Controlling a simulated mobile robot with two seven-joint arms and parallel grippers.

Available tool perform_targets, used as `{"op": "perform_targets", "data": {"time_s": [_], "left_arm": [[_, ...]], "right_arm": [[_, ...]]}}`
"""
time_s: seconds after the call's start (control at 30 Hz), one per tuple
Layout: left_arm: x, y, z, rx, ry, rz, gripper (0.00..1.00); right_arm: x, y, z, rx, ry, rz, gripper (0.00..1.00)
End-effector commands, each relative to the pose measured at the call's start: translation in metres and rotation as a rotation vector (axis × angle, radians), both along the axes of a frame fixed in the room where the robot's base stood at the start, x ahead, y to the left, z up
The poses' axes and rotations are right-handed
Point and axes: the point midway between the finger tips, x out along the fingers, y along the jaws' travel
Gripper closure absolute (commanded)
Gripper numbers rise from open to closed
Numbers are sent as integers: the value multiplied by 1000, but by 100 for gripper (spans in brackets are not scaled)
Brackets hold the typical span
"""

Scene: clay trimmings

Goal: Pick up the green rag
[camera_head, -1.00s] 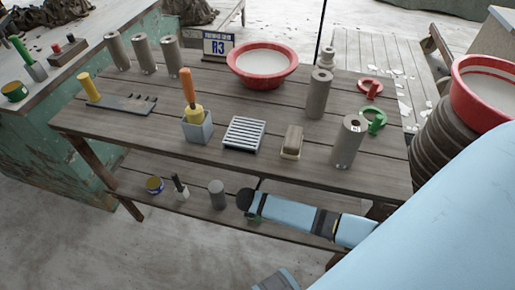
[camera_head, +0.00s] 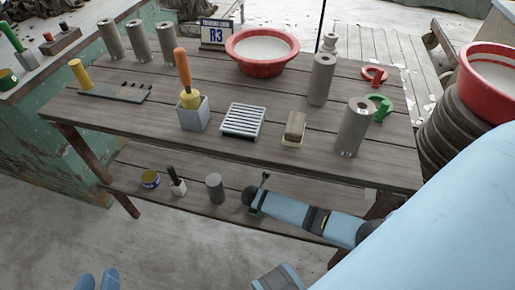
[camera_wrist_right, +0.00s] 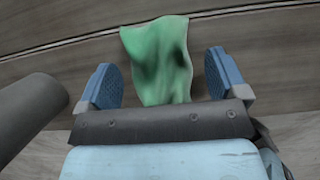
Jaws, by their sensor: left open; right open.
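The green rag (camera_wrist_right: 160,62) lies on grey-brown wooden boards in the right wrist view, crumpled and upright in the picture. My right gripper (camera_wrist_right: 163,78) is open, with one blue finger on each side of the rag and gaps between fingers and cloth. The near end of the rag is hidden behind the gripper body. In the head view my right arm reaches in over the lower shelf, and I cannot make out the rag there. My left gripper (camera_head: 97,279) is open and empty at the bottom left edge of the head view, over the floor.
A grey cylinder (camera_wrist_right: 28,112) is left of my right gripper. The lower shelf (camera_head: 130,178) holds a small tin (camera_head: 150,179) and another grey cylinder (camera_head: 214,188). The tabletop (camera_head: 300,90) above is crowded with cylinders, a soap dish and a red basin (camera_head: 262,68).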

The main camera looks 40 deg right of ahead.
Motion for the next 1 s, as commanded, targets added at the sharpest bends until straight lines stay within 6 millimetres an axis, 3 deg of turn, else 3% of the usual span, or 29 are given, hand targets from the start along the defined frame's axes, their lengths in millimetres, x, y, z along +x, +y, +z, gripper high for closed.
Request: {"op": "perform_targets", "data": {"time_s": [0.4, 0.63, 1.0], "left_arm": [[0, 0, 1, 1, 3, 1, 57], [0, 0, 0, 2, 4, 0, 57], [0, 0, -2, 2, 5, 0, 57]], "right_arm": [[0, 0, 0, 0, 0, 0, 8], [0, 0, 0, 0, 0, 0, 59], [0, 0, 0, 0, 0, 0, 62]]}}
